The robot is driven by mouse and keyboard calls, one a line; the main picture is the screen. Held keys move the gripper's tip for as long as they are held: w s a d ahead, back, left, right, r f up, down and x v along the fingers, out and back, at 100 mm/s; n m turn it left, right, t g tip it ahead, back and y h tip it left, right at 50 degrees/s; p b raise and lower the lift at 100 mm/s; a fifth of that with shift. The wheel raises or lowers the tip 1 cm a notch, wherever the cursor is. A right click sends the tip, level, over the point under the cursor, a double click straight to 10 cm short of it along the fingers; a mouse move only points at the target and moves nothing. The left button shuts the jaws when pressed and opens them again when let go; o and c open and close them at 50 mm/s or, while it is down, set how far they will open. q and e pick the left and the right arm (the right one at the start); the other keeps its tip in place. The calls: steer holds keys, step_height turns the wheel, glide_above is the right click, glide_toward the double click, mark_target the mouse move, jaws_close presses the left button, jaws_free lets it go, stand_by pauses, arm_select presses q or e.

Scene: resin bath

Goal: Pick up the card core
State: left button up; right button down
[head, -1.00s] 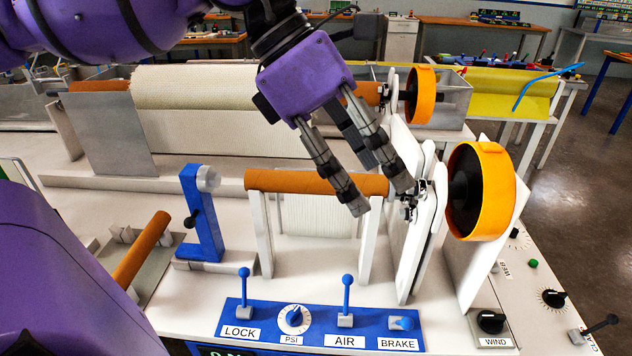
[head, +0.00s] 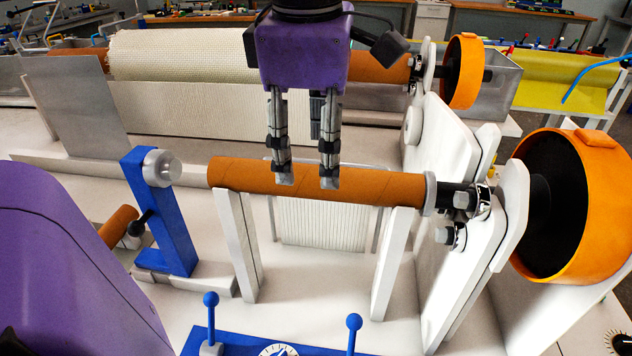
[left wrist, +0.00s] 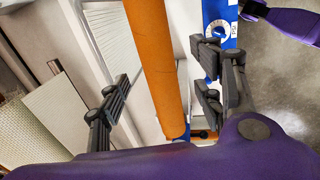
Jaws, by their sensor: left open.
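The card core (head: 380,188), a brown cardboard tube, lies level across two white uprights (head: 236,245). Its right end is at a grey disc on the dark shaft (head: 457,197); I cannot tell if they touch. My left gripper (head: 304,180) points down over the middle of the core. In the left wrist view the core (left wrist: 155,65) runs between the spread fingers, with a gap to either side. My right gripper is not in view.
A blue post (head: 165,215) with a grey knob stands at the core's left. A large orange wheel (head: 603,190) stands at the right. Blue levers (head: 353,330) rise in front. A white fabric roll (head: 185,55) and grey plate (head: 75,105) are behind. A smaller brown tube (head: 117,227) lies at left.

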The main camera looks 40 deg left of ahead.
mark_target(316, 169)
arm_select(q)
steer(key=f, duration=0.2)
steer(key=w+f, duration=0.1)
steer(key=f, duration=0.2)
steer(key=shift+w+a+f, duration=0.1)
steer(key=shift+a+f, duration=0.1)
steer(key=shift+f, duration=0.1)
steer(key=c, duration=1.4)
